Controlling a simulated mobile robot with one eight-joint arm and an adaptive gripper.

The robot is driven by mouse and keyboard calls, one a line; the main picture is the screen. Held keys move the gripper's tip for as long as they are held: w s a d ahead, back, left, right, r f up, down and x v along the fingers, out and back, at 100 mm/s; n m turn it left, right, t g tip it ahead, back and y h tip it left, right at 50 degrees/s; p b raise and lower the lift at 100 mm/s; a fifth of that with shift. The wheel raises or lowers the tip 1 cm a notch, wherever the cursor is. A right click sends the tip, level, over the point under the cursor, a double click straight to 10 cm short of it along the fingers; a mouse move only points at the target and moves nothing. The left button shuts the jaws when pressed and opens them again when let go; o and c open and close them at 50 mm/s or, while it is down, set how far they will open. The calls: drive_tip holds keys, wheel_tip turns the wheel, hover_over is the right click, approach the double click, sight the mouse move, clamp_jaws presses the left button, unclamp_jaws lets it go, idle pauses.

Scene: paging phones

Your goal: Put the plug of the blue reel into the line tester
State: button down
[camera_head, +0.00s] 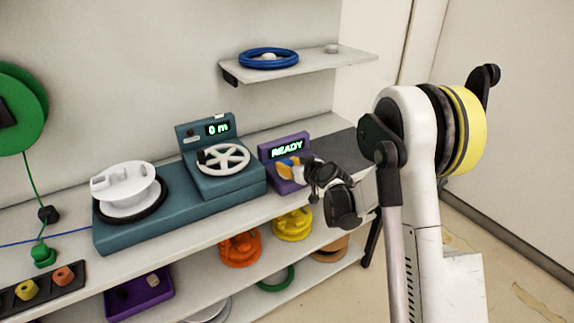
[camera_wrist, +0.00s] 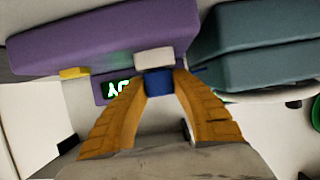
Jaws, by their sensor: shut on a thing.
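The line tester (camera_head: 284,150) is a purple box on the counter with a lit READY display. My gripper (camera_head: 291,168) is at its front. The orange fingers are shut on a small blue plug, which shows between the fingertips (camera_wrist: 159,75) in the wrist view as a blue block (camera_wrist: 159,84). A whitish block sits just beyond the plug, against the purple tester (camera_wrist: 110,35); I cannot tell whether it belongs to plug or tester, or whether the plug is inserted.
A teal machine (camera_head: 230,185) with a 0 m display and white handwheel stands left of the tester. A white spool (camera_head: 125,187) sits on its left end. A green reel (camera_head: 22,105) hangs at far left. Orange (camera_head: 240,250) and yellow (camera_head: 293,223) reels are below.

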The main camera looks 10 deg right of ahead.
drive_tip(key=c, duration=1.2)
unclamp_jaws()
drive_tip(key=shift+f, duration=0.1)
drive_tip(key=shift+o, duration=0.2)
drive_tip(key=shift+r, duration=0.25)
drive_tip(key=p+v, duration=0.4)
drive_tip(key=v, duration=0.8)
drive_tip(key=s+a+r+m+g, duration=0.1)
drive_tip(key=s+a+r+g, duration=0.3)
drive_tip(key=s+r, duration=0.6)
drive_tip(key=s+f+m+g+h, duration=0.1)
drive_tip(key=s+h, duration=0.3)
drive_tip(key=s, duration=1.7)
drive_tip(key=shift+d+m+g, duration=0.3)
drive_tip(key=shift+m+g, duration=0.2)
drive_tip(key=shift+m, duration=0.3)
drive_tip(key=shift+s, duration=0.15)
